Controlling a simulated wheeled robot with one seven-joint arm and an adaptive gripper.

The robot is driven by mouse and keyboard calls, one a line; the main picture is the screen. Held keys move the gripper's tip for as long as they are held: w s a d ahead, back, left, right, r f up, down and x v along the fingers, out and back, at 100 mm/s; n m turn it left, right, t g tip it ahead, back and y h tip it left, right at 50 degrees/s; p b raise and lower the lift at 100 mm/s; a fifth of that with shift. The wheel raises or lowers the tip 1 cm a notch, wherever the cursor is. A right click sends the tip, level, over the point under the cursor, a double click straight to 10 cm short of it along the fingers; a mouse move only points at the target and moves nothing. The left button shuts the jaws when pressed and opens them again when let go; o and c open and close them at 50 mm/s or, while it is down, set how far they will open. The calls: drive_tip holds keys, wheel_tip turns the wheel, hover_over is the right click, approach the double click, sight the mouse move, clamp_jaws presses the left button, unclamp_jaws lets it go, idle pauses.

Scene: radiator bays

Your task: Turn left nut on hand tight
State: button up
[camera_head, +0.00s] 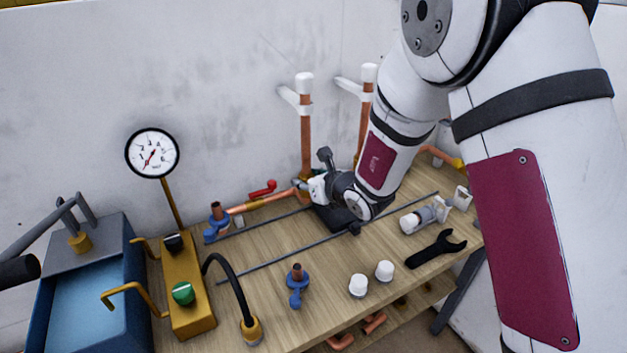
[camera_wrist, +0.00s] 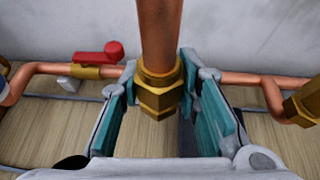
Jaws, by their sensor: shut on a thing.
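The brass nut (camera_wrist: 157,98) sits at the lower end of an upright copper pipe (camera_wrist: 160,30), in the middle of the wrist view. My gripper (camera_wrist: 160,90) has its teal pads on the left and right of this nut and is shut on it. In the head view my gripper (camera_head: 314,188) is at the foot of the left upright pipe (camera_head: 306,140), and the nut is hidden there. A second brass nut (camera_wrist: 306,104) shows at the right edge of the wrist view, apart from my gripper.
A red-handled valve (camera_head: 263,188) is on the copper pipe left of my gripper. The bench (camera_head: 330,260) holds white caps (camera_head: 358,285), a black wrench (camera_head: 436,249) and blue-collared fittings (camera_head: 297,285). A yellow pump with a gauge (camera_head: 152,153) and a blue tank (camera_head: 90,295) stand at left.

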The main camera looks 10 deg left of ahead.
drive_tip(key=shift+s+a+f+m+h, duration=0.1)
drive_tip(key=shift+s+f+m+h, duration=0.1)
drive_tip(key=shift+s+m+h, duration=0.15)
drive_tip(key=shift+w+d+m+t+h, duration=0.15)
drive_tip(key=shift+d+m+t+h, duration=0.15)
drive_tip(key=shift+t, duration=0.2)
drive_tip(key=shift+a, duration=0.1)
drive_tip(key=o, duration=1.1)
drive_tip(key=shift+w+r, duration=0.1)
drive_tip(key=shift+r, duration=0.05)
drive_tip(key=p+v, duration=0.6)
drive_tip(key=v, duration=0.4)
drive_tip(key=shift+p, duration=0.35)
